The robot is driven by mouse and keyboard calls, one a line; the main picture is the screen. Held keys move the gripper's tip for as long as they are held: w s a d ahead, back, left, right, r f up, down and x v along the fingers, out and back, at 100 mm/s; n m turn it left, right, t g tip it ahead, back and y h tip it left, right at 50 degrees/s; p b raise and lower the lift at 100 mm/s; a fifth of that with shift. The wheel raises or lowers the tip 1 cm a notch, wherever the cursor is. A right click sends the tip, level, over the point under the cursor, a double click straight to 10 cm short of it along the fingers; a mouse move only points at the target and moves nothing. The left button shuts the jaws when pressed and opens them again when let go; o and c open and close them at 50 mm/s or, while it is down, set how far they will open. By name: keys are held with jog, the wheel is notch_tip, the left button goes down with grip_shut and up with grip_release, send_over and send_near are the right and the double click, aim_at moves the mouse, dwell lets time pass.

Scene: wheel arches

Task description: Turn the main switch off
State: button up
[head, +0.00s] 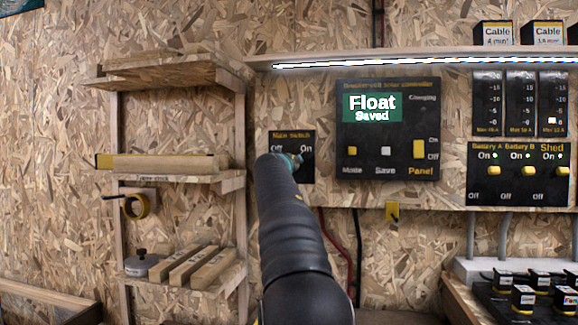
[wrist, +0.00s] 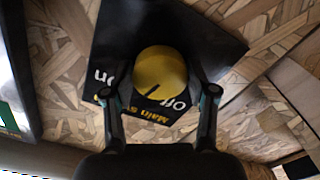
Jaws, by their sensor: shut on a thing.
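The main switch is a dark plate (head: 308,168) on the chipboard wall, labelled "Main Switch" with "Off" at left and "On" at right. My arm covers its middle in the head view. In the wrist view the picture is turned, and the yellow round knob (wrist: 163,66) sits on the dark plate (wrist: 215,50). A dark line on the knob points between the words "On" and "Off", a bit nearer "Off". My gripper (wrist: 160,92), also in the head view (head: 292,160), is shut on the knob, one finger on each side.
The solar controller panel (head: 388,130) stands just right of the switch and reads "Float Saved". A wooden shelf unit (head: 245,150) is close on the left, with wood pieces on it. A lit shelf (head: 420,60) runs above. Breakers with yellow switches (head: 518,175) are at far right.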

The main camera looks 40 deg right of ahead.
jog(key=n+p, duration=0.3)
jog(key=n, duration=0.9)
jog(key=shift+d+r, duration=0.1)
jog(key=shift+r, duration=0.05)
dwell(0.5)
jog(key=o, duration=1.2)
jog(key=shift+c, duration=0.2)
jog(key=v, duration=1.2)
